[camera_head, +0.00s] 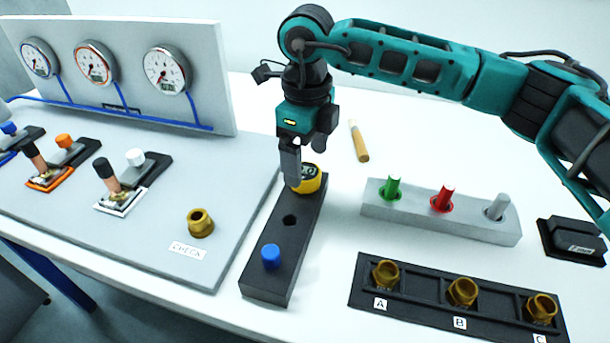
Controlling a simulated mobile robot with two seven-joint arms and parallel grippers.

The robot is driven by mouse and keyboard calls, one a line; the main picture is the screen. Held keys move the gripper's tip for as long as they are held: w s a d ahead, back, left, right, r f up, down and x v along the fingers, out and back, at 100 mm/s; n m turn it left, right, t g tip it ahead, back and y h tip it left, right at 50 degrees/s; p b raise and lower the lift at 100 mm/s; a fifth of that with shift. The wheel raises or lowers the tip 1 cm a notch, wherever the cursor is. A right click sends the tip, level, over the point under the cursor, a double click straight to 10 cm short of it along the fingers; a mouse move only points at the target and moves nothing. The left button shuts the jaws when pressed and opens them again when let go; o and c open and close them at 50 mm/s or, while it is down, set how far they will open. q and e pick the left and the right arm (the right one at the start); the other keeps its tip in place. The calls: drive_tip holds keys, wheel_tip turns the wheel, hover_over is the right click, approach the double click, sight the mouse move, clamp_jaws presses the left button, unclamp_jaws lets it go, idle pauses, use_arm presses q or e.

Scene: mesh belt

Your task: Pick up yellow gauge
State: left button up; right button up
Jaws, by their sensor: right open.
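The yellow gauge (313,184) is a small round body with a dark face, at the far end of a dark grey block (268,284). My right gripper (293,181) points down over that end of the block, its fingers at the gauge's left side and partly in front of it. The gripper is open; whether a finger touches the gauge I cannot tell. My left gripper is not in view.
The dark block also has an empty hole and a blue peg (271,256). A grey rack (432,225) with green, red and grey pegs stands to the right. A black tray (419,297) holds brass fittings in front. A wooden-handled tool (361,146) lies behind. A gauge panel (122,62) stands left.

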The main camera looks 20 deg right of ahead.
sight(308, 172)
wheel_tip(308, 172, down, 4)
drive_tip(key=shift+d+f, duration=0.1)
drive_tip(key=shift+d, duration=0.05)
drive_tip(key=shift+c, duration=0.4)
drive_tip(key=c, duration=1.1)
